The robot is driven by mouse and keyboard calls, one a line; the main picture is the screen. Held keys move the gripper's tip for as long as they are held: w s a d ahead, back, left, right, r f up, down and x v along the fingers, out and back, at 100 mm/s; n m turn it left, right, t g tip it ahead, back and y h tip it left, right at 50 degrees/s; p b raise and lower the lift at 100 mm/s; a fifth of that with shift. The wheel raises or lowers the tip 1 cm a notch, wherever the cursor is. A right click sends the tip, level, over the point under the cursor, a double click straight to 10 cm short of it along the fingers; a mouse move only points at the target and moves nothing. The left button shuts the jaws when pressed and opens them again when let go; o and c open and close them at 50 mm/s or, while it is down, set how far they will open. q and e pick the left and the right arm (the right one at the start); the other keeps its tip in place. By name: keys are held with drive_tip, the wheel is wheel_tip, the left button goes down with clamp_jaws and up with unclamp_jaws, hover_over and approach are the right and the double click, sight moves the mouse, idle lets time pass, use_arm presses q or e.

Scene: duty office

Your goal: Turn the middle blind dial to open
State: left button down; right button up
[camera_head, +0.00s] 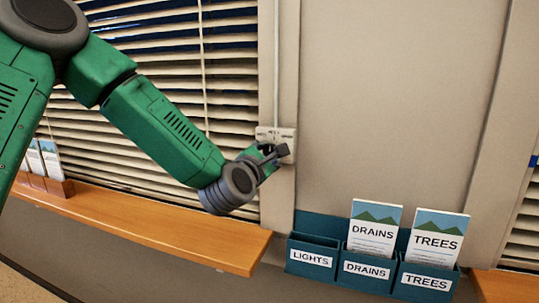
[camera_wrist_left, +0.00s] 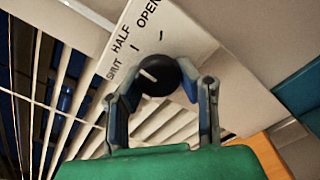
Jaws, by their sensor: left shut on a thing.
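A black round dial (camera_wrist_left: 160,79) with a white pointer line sits on a pale plate (camera_wrist_left: 176,36) marked SHUT, HALF and OPEN. The pointer is turned toward the left, nearer SHUT and HALF than OPEN; its exact mark is hard to tell. My left gripper (camera_wrist_left: 162,98) is shut on the dial, one finger at each side. In the head view, my left gripper (camera_head: 271,152) is at the wall plate (camera_head: 284,133) on the post beside the blind, and covers most of the dial. My right gripper is not in view.
A slatted blind (camera_head: 235,85) hangs behind my left arm, its slats with gaps between them. A wooden ledge (camera_head: 150,221) runs below. Teal wall holders (camera_head: 310,262) with leaflets hang right of the gripper. The wall panel above them is bare.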

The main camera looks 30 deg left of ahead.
use_arm(q)
drive_tip(key=shift+r, duration=0.25)
drive_tip(key=m+b, duration=0.1)
drive_tip(key=m, duration=0.3)
drive_tip(key=shift+d, duration=0.15)
drive_tip(key=m+b, duration=0.1)
drive_tip(key=m, duration=0.3)
drive_tip(key=shift+d, duration=0.1)
drive_tip(key=m, duration=0.5)
drive_tip(key=shift+d+f, duration=0.2)
drive_tip(key=shift+f+m, duration=0.1)
drive_tip(key=shift+m, duration=1.1)
drive_tip(key=shift+a+m, duration=0.1)
drive_tip(key=shift+m, duration=0.2)
drive_tip(key=c, duration=1.2)
unclamp_jaws()
drive_tip(key=shift+o, duration=0.5)
drive_tip(key=shift+s+a, duration=0.1)
